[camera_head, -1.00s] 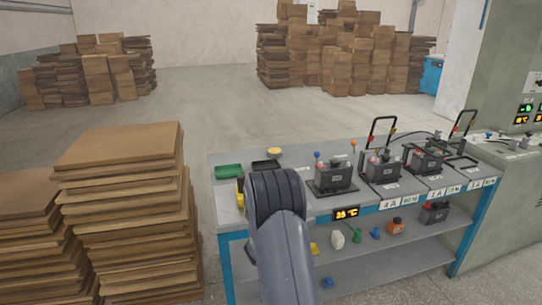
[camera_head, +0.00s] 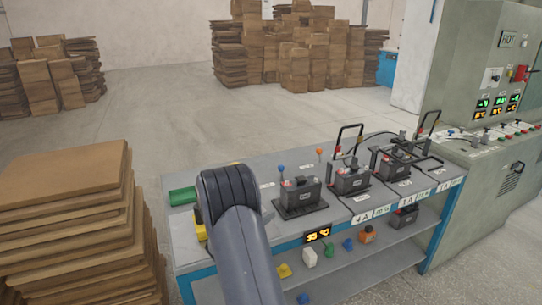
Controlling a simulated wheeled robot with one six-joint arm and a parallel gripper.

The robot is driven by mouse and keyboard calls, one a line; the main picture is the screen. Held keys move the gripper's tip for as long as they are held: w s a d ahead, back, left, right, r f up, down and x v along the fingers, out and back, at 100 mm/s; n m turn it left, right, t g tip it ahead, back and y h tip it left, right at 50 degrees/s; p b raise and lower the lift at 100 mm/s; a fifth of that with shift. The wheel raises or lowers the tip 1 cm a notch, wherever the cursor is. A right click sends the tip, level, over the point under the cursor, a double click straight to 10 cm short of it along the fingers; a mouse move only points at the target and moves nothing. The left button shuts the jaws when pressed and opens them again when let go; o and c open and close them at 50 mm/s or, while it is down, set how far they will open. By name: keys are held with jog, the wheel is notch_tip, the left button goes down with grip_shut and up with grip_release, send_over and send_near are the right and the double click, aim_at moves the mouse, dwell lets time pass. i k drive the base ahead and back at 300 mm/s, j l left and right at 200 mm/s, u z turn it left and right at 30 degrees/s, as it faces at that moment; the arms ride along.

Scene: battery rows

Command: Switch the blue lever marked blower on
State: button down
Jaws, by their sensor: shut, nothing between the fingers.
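A small lever with a blue ball knob (camera_head: 281,168) stands up at the back of the grey bench (camera_head: 240,173), behind the nearest battery (camera_head: 299,193). A similar lever with an orange knob (camera_head: 319,153) stands to its right. I cannot read a blower marking at either one. My dark grey arm reaches up over the left end of the bench, and my gripper is out of sight behind it. The blue-knobbed lever is to the right of the arm and apart from it.
Several batteries stand along the bench, some under black handles (camera_head: 347,136). A green tray (camera_head: 183,196) is at the left end. A grey control cabinet (camera_head: 480,95) stands right, cardboard stacks (camera_head: 75,200) left. Open floor lies behind.

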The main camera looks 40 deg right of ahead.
aim_at(280, 168)
jog(key=i+l, duration=0.85)
